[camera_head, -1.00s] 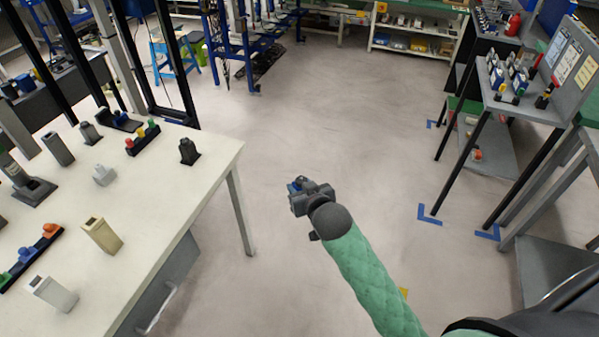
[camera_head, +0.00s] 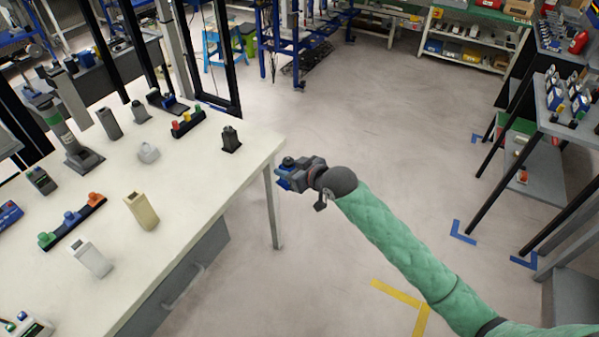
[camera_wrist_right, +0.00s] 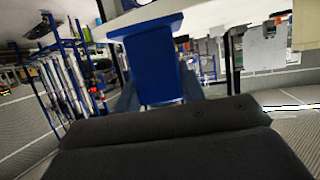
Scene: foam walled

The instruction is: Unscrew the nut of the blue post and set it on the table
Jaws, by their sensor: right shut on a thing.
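My right gripper (camera_head: 287,174) is shut on a blue block-like thing, which looks like the blue post (camera_head: 282,183). A small dark piece (camera_head: 288,161) shows at its top and may be the nut; it is too small to tell. In the right wrist view the blue post (camera_wrist_right: 155,65) has a straight body and a wider end at the top of the picture. The gripper holds it in the air just off the right edge of the white table (camera_head: 190,190). My left gripper is not in view.
A dark post (camera_head: 231,140) stands near the table's right corner. A black strip with red, yellow and green knobs (camera_head: 187,122), another knob strip (camera_head: 70,220), a beige block (camera_head: 142,211) and a white block (camera_head: 91,257) stand further left. Bare tabletop lies between them. A grey shelf (camera_head: 565,125) is at right.

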